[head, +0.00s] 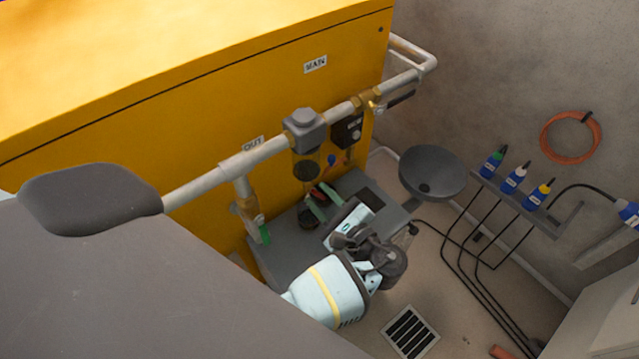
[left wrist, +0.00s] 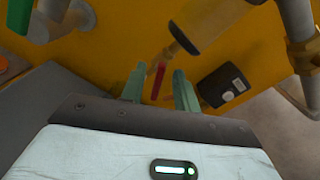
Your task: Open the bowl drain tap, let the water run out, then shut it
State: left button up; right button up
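The clear bowl (head: 306,166) hangs under a grey cap (head: 305,131) on the pipe. It also shows in the left wrist view, amber-tinted (left wrist: 205,22). A red tap lever (left wrist: 158,80) shows below the bowl's lower end, and a bit of red shows in the head view (head: 319,196). My left gripper (head: 321,202) is open, its green fingers pointing at the bowl's underside. In the left wrist view the lever appears between the fingertips (left wrist: 158,84), with gaps on both sides. Depth and contact are unclear. The water level cannot be made out. My right gripper is not in view.
A dark round cup (head: 308,219) stands on the grey plinth (head: 273,250) under the bowl. A black labelled box (head: 347,131) sits right of the bowl. A green-handled valve (head: 264,232) hangs at left. A grey round dish (head: 433,172) and floor grate (head: 410,331) lie right.

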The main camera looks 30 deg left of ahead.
pick_arm(q)
grip_shut()
